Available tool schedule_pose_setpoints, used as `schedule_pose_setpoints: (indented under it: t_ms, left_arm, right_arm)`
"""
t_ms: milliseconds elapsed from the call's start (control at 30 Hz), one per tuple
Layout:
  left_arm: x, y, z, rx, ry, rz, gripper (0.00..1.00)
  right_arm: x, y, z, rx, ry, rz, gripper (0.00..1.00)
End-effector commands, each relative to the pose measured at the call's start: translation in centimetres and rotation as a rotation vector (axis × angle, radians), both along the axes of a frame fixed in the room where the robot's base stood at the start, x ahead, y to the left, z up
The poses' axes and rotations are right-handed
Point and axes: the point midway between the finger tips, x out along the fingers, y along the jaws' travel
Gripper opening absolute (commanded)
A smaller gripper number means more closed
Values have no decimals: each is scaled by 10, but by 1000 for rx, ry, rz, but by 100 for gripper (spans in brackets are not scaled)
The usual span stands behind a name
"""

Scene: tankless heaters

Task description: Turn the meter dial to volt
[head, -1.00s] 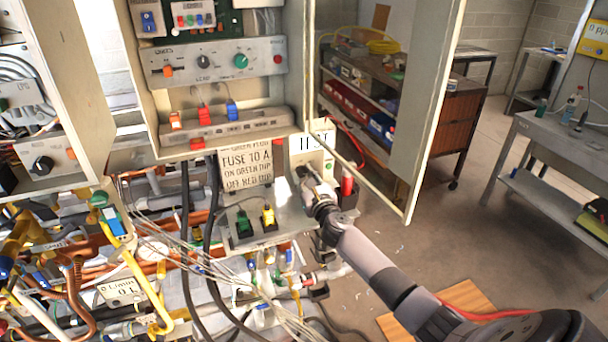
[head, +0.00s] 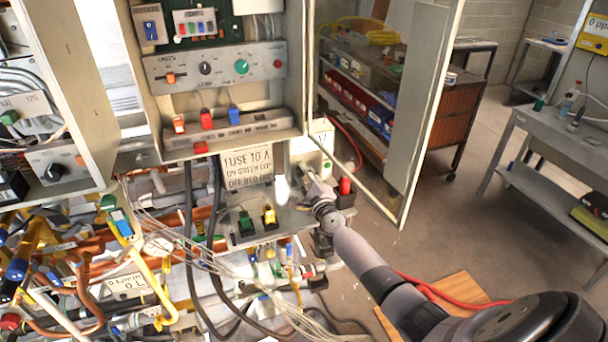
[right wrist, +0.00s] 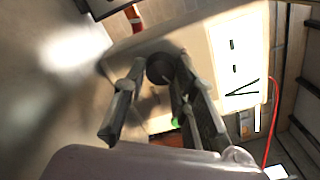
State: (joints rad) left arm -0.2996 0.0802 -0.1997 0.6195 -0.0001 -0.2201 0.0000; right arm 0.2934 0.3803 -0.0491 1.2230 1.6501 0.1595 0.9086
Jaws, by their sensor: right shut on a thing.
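The meter is a pale box (head: 322,136) on a grey shelf below the open cabinet, right of a paper sign. My right gripper (head: 308,180) is at the front of the meter and covers the dial in the head view. In the right wrist view the meter's pale face (right wrist: 195,40) carries a round black dial (right wrist: 160,68). My right gripper (right wrist: 158,78) has its fingertips on either side of the dial, shut on it. Part of the dial is hidden by a finger, and its pointer setting cannot be read. My left gripper is not in view.
The open cabinet door (head: 430,110) stands just right of the meter. A red-topped post (head: 345,186) is close beside my right gripper. Green (head: 245,223) and yellow (head: 269,215) switches sit to the left. Pipes and cables fill the lower left. Floor is open at right.

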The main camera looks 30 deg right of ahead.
Motion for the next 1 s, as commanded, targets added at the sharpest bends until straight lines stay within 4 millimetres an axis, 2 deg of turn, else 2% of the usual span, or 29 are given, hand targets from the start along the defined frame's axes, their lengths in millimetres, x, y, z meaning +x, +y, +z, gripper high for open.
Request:
schedule_pose_setpoints:
  t_ms: [300, 733, 767, 1000]
  left_arm:
    - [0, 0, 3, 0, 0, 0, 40]
    - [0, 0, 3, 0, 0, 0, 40]
    - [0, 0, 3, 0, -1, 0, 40]
    - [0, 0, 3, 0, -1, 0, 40]
  right_arm:
    - [0, 0, 0, -74, 18, 1, 0]
    - [0, 1, 0, -81, 20, 1, 0]
    - [0, 1, 0, -81, 20, 1, 27]
    - [0, 0, 0, -80, 19, 1, 43]
